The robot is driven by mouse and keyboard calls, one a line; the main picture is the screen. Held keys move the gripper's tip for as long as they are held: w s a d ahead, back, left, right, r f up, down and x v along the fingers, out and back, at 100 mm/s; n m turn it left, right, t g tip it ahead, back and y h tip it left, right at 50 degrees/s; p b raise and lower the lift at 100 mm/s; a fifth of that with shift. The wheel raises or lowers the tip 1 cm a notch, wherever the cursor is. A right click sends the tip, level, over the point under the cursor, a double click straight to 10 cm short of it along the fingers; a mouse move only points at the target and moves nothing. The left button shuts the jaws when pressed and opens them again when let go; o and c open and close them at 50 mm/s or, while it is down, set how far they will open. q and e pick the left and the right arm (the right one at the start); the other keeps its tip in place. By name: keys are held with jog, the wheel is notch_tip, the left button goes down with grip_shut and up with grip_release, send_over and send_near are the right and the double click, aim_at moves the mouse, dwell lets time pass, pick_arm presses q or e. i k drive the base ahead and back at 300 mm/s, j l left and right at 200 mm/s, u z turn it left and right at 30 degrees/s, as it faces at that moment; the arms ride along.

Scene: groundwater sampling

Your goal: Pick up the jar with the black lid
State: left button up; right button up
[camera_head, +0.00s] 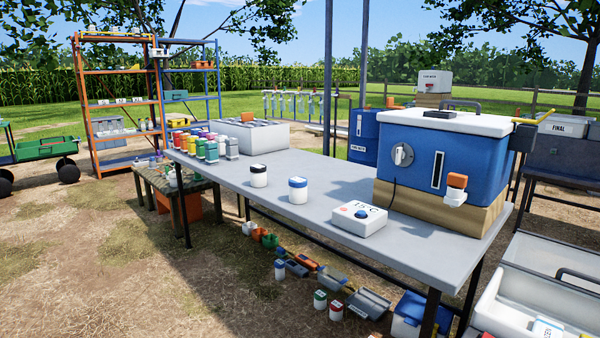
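The jar with the black lid (258,176) stands upright on the grey table (230,190), near its front edge and left of the middle. Its body is white with a dark band at the bottom. A similar white jar with a blue lid (298,190) stands apart from it, to its right and a little nearer. Neither of my grippers shows in the head view.
A white box marked 15 °C (358,219) and a large blue cooler (445,150) on a wooden block stand to the right. Several coloured bottles (211,149) and a white open box (256,138) stand behind left. Bare tabletop surrounds the jars.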

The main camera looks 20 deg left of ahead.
aim_at(258, 171)
jog(key=i+j+z, duration=0.15)
jog(key=j, duration=0.2)
jog(key=i+j+z, duration=0.15)
jog(key=j, duration=0.2)
jog(key=i+j+z, duration=0.15)
jog(key=j, duration=0.25)
jog(key=i+j, duration=0.15)
jog(key=j, duration=0.2)
jog(key=i+j, duration=0.1)
jog(key=j, duration=0.3)
jog(key=i+j+z, duration=0.1)
jog(key=j, duration=0.25)
jog(key=i+j, duration=0.15)
jog(key=j, duration=0.2)
jog(key=i+j, duration=0.1)
jog(key=j, duration=0.3)
jog(key=i+j+z, duration=0.1)
jog(key=j, duration=0.25)
